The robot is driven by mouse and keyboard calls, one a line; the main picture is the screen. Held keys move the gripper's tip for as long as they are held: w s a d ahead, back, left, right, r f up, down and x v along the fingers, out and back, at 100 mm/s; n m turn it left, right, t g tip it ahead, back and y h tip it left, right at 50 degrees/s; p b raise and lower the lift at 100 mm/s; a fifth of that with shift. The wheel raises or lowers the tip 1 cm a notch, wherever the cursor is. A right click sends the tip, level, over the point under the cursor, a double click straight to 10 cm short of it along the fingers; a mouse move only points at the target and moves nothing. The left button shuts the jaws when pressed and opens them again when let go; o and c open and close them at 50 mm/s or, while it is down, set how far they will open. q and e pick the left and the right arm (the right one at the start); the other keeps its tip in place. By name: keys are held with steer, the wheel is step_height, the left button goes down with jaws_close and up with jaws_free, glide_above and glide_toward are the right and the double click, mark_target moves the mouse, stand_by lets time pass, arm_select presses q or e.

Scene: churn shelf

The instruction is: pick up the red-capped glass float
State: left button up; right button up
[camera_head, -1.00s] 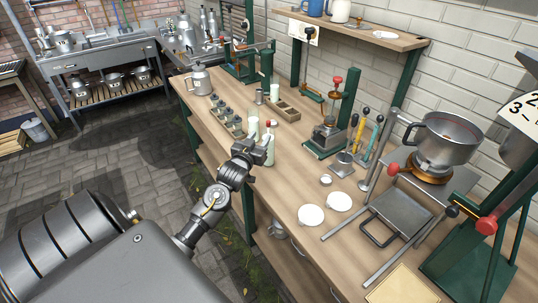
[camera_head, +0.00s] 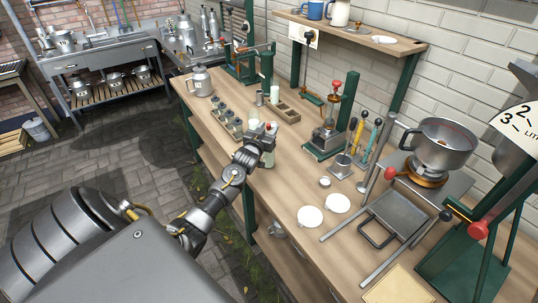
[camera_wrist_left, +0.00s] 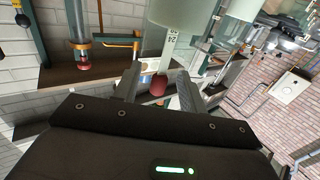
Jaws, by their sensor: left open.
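The red-capped glass float stands upright in a pale cylinder (camera_head: 268,159) on the wooden bench. Its red cap (camera_head: 275,124) shows just beyond my left gripper (camera_head: 264,133). In the left wrist view, which is turned upside down, the red cap (camera_wrist_left: 158,85) and the pale marked stem (camera_wrist_left: 163,52) lie between the two fingers of my left gripper (camera_wrist_left: 158,92). The fingers are apart, with a gap visible beside the cap. The float's lower part is inside the cylinder. My right gripper is not in view.
Another pale cylinder (camera_head: 253,117) stands close behind. A row of small jars (camera_head: 227,118) is left of the gripper. The bench (camera_head: 285,175) is clear just right of the cylinder.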

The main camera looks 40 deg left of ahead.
arm_select(q)
steer(key=shift+x, duration=1.15)
steer(key=shift+c, duration=0.3)
steer(key=c, duration=0.8)
step_height(320, 180, up, 18)
steer(key=b, duration=0.2)
steer(key=shift+b, duration=0.3)
